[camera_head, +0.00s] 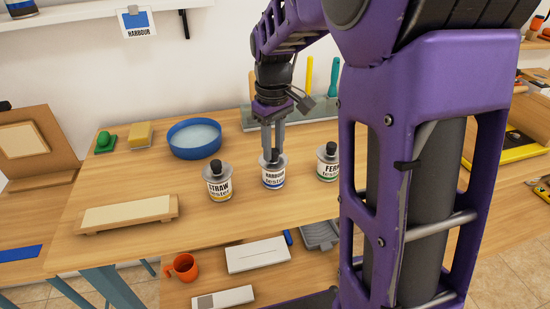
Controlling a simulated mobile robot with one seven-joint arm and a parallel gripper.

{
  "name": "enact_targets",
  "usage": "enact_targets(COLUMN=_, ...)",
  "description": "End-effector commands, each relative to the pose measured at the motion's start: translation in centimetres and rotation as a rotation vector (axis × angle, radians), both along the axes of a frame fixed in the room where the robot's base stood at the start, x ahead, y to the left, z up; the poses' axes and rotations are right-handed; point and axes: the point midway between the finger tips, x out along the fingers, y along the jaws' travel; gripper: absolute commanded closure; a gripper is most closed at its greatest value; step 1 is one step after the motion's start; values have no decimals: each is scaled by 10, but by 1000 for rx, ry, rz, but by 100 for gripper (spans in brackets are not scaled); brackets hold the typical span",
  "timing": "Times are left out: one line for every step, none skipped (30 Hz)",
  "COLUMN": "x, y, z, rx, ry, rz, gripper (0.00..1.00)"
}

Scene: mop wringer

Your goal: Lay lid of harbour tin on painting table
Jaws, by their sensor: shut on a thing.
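The harbour tin (273,177) stands upright on the painting table (125,180), between the straw tin (219,184) and the fern tin (328,164). It has a white label with a blue band and a dark knob lid (275,156) on top. My gripper (273,150) points straight down over this tin, its fingers shut on the lid's knob. The lid appears to sit on the tin; whether there is a small gap under it I cannot tell. The straw and fern tins also have dark knobs on top.
A blue bowl of water (194,138), a yellow sponge (140,134) and a green item (105,142) stand behind left. A pale board on a wooden stand (128,213) lies front left. The table is bare between board and bowl. An orange mug (184,267) is on the lower shelf.

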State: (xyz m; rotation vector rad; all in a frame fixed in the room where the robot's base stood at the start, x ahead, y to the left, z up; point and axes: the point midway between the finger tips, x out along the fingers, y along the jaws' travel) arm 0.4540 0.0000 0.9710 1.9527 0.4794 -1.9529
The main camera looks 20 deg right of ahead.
Motion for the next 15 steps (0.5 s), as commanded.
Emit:
enact_targets(x=0, y=0, z=0, rx=0, ry=0, rz=0, gripper=100)
enact_targets(x=0, y=0, z=0, rx=0, ry=0, rz=0, gripper=100)
enact_targets(x=0, y=0, z=0, rx=0, ry=0, rz=0, gripper=100)
enact_targets(x=0, y=0, z=0, rx=0, ry=0, rz=0, gripper=100)
enact_targets(x=0, y=0, z=0, rx=0, ry=0, rz=0, gripper=100)
enact_targets(x=0, y=0, z=0, rx=0, ry=0, rz=0, gripper=100)
enact_targets(x=0, y=0, z=0, rx=0, ry=0, rz=0, gripper=100)
enact_targets(x=0, y=0, z=0, rx=0, ry=0, rz=0, gripper=100)
enact_targets(x=0, y=0, z=0, rx=0, ry=0, rz=0, gripper=100)
enact_targets(x=0, y=0, z=0, rx=0, ry=0, rz=0, gripper=100)
enact_targets(x=0, y=0, z=0, rx=0, ry=0, rz=0, gripper=100)
enact_targets(x=0, y=0, z=1, rx=0, ry=0, rz=0, gripper=100)
enact_targets(x=0, y=0, z=1, rx=0, ry=0, rz=0, gripper=100)
enact_targets(x=0, y=0, z=2, rx=0, ry=0, rz=0, gripper=100)
enact_targets(x=0, y=0, z=3, rx=0, ry=0, rz=0, gripper=100)
